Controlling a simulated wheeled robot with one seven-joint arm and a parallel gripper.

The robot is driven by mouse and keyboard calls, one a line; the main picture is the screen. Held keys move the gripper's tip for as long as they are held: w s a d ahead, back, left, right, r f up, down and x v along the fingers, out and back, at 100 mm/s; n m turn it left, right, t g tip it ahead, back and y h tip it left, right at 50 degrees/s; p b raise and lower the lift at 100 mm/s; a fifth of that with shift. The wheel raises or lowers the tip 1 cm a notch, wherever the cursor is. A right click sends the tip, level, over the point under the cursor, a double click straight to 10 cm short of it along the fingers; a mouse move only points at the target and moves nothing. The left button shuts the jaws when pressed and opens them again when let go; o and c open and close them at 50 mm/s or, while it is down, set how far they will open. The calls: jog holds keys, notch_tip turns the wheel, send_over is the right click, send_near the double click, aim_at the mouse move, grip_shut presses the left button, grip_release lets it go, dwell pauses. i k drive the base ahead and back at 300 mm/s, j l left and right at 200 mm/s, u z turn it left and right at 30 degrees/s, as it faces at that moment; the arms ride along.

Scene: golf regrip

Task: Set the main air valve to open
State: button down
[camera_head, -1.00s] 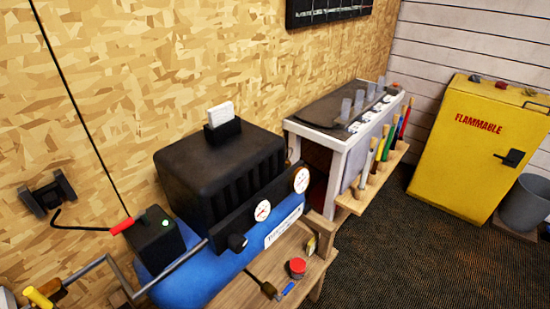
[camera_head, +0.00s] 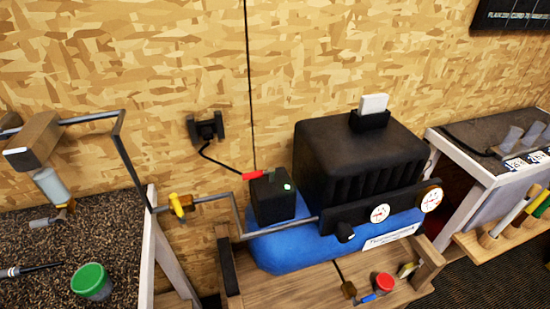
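A valve with a yellow handle (camera_head: 179,205) sits on the grey air pipe (camera_head: 210,197), left of the compressor. The handle stands roughly upright, across the line of the pipe. No label shows on it. The blue compressor tank (camera_head: 275,250) carries a black motor housing (camera_head: 355,165) and a black box (camera_head: 272,200) with a red lever (camera_head: 258,175) and a small green light. A black knob (camera_head: 345,232) and two white gauges (camera_head: 380,213) are on its front.
A workbench (camera_head: 125,265) with a dark speckled top and a green-lidded tin (camera_head: 90,280) is at the left. A wooden stand (camera_head: 310,285) holds the compressor, with a red-capped item (camera_head: 384,281) on it. Another bench (camera_head: 470,170) is at the right.

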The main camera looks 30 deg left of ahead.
aim_at(180, 213)
jog(key=u, duration=1.4)
jog(key=k, duration=0.1)
jog(key=i, duration=0.1)
